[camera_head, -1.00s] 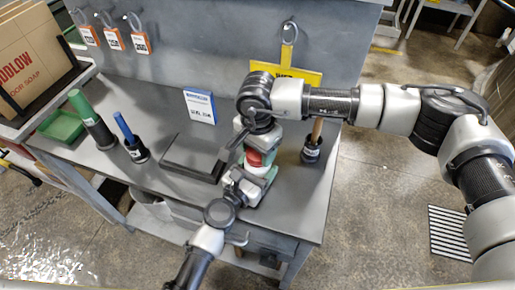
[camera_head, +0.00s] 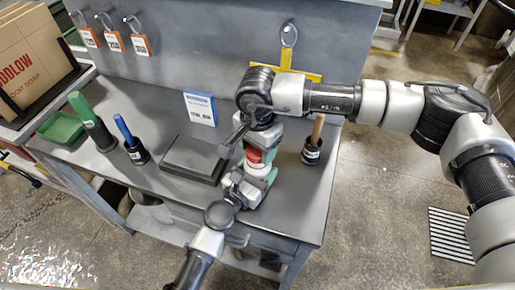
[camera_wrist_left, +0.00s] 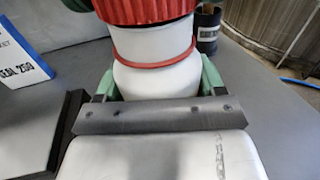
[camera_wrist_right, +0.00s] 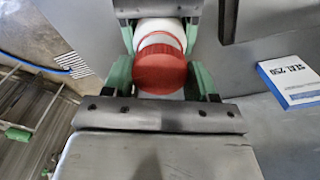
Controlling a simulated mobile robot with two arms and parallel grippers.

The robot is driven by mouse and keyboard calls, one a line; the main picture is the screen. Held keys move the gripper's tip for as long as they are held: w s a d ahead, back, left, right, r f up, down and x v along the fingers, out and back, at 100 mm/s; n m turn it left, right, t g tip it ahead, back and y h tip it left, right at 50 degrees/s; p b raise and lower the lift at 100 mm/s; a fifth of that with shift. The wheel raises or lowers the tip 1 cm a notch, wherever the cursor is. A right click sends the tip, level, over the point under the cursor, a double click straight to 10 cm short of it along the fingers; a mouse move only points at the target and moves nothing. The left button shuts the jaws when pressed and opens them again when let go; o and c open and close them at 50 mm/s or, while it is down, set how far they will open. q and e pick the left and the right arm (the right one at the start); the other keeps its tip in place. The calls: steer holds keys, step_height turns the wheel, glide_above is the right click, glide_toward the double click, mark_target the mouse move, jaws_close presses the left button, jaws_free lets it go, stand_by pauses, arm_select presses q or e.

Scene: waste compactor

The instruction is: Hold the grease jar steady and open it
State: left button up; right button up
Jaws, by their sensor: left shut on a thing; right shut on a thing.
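The grease jar has a white body (camera_head: 257,170) and a red lid (camera_head: 254,156), and stands upright near the bench's front right. My left gripper (camera_head: 250,182) is shut on the white body from the front. In the left wrist view its green fingers flank the body (camera_wrist_left: 155,75), below a thin red ring; the red lid (camera_wrist_left: 145,10) is above. My right gripper (camera_head: 260,143) is over the jar, shut on the lid. In the right wrist view its green fingers lie on both sides of the lid (camera_wrist_right: 160,70). The head view partly hides the jar behind both grippers.
A dark flat plate (camera_head: 195,160) lies left of the jar. A black holder (camera_head: 311,153) with a wooden handle stands close on the right. A blue-and-white card (camera_head: 200,108), blue-handled tool (camera_head: 134,143) and green tray (camera_head: 62,128) are farther left. The back panel (camera_head: 200,45) rises behind.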

steer(key=shift+r, duration=0.35)
steer(key=shift+r, duration=2)
arm_select(q)
steer(key=o, duration=1.8)
